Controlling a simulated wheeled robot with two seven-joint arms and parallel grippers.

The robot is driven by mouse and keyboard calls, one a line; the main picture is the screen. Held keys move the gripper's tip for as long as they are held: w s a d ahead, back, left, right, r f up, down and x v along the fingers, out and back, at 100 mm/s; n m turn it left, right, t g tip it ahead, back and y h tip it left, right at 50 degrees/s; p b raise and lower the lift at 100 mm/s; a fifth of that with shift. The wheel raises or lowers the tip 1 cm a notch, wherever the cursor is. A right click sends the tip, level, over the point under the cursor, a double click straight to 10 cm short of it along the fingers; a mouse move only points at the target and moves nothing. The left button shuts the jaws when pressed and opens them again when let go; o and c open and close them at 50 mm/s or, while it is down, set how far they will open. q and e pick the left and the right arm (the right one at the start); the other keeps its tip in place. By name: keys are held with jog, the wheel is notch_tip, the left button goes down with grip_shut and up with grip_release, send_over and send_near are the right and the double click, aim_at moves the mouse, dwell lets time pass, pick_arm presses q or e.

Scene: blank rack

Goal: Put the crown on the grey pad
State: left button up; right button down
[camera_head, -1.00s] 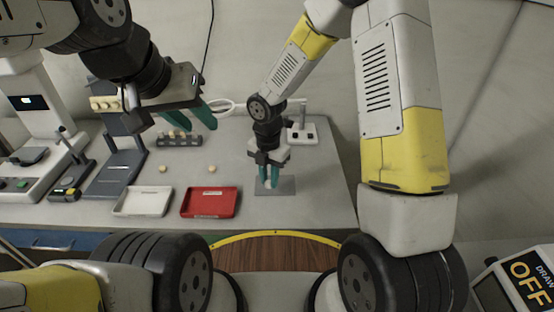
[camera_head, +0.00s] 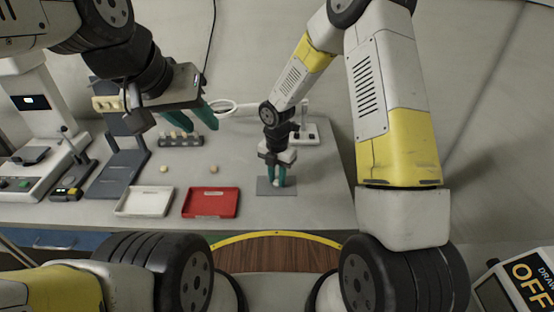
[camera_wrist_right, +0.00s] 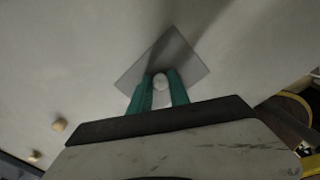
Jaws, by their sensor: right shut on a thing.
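The grey pad (camera_head: 265,187) lies flat on the bench, right of the red tray; it also shows in the right wrist view (camera_wrist_right: 190,62). My right gripper (camera_head: 277,182) points down over the pad, its green fingers shut on a small whitish crown (camera_wrist_right: 160,81). In the right wrist view the crown sits between the fingertips, in front of the pad; I cannot tell whether it touches the pad. My left gripper (camera_head: 196,124) hangs over the bench at the left, its green fingers apart and nothing seen between them.
A white tray (camera_head: 144,213) and a red tray (camera_head: 211,214) stand at the bench's front. Two small cream pieces, one of them (camera_head: 164,169), lie behind them. A dark rack (camera_head: 180,142) holds several pieces. A white device (camera_head: 303,136) stands behind the pad.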

aim_at(277, 180)
jog(key=c, duration=1.2)
grip_release()
jog(key=shift+c, duration=0.2)
jog(key=s+d+r+m+t, duration=0.1)
jog(key=s+d+r+m, duration=0.2)
jog(key=r, duration=0.8)
jog(key=s+d+r+m+t, duration=0.1)
jog(key=d+r+m, duration=0.3)
jog(key=r, duration=0.7)
jog(key=s+d+r+m+t+y, duration=0.1)
jog(key=s+d+r+m+t, duration=0.1)
jog(key=s+r+m, duration=0.4)
jog(key=s+d+r+m+t+y, duration=0.1)
jog(key=s+d+r+m, duration=0.4)
jog(key=s+m, duration=0.5)
jog(key=m+t, duration=0.1)
jog(key=m, duration=0.5)
jog(key=shift+r, duration=0.35)
